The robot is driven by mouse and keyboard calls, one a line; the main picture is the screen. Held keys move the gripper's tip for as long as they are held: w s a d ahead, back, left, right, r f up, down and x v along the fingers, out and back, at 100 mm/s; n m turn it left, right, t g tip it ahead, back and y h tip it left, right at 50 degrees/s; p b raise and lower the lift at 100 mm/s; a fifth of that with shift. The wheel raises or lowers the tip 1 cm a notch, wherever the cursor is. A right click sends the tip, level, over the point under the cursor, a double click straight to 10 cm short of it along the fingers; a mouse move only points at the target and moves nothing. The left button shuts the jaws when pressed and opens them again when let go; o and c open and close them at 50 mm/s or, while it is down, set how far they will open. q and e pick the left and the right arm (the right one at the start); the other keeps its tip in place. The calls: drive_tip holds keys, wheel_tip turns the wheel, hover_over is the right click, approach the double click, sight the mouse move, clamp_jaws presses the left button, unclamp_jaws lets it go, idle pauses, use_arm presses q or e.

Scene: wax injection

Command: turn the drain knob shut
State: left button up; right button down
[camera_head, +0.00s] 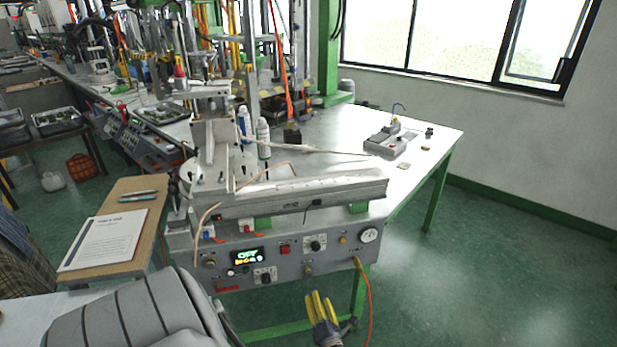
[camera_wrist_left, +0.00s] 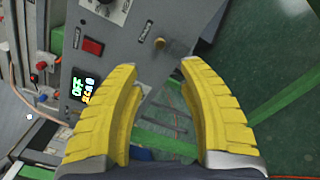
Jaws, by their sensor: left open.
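My left gripper (camera_head: 320,295) is open and empty, its yellow fingers pointing up toward the lower front panel of the wax machine. In the left wrist view the two fingertips (camera_wrist_left: 159,66) are spread apart. A small brass knob (camera_wrist_left: 160,42) on the grey panel shows just beyond the gap between them, apart from both fingers. Its label is too small to read for certain; I take it as the drain knob. In the head view this knob (camera_head: 308,269) sits low on the panel, just above the gripper. My right gripper is not in view.
The panel also carries a lit display (camera_head: 248,256), a red button (camera_head: 285,249), a black dial (camera_head: 315,244) and a gauge (camera_head: 369,235). An orange hose (camera_head: 368,300) hangs right of the gripper. The green floor (camera_head: 480,270) to the right is clear.

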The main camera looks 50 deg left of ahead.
sight(309, 272)
use_arm(q)
drive_tip(key=x, duration=1.3)
drive_tip(key=shift+w+a, duration=0.1)
drive_tip(key=shift+w, duration=0.05)
drive_tip(key=shift+o, duration=0.2)
clamp_jaws()
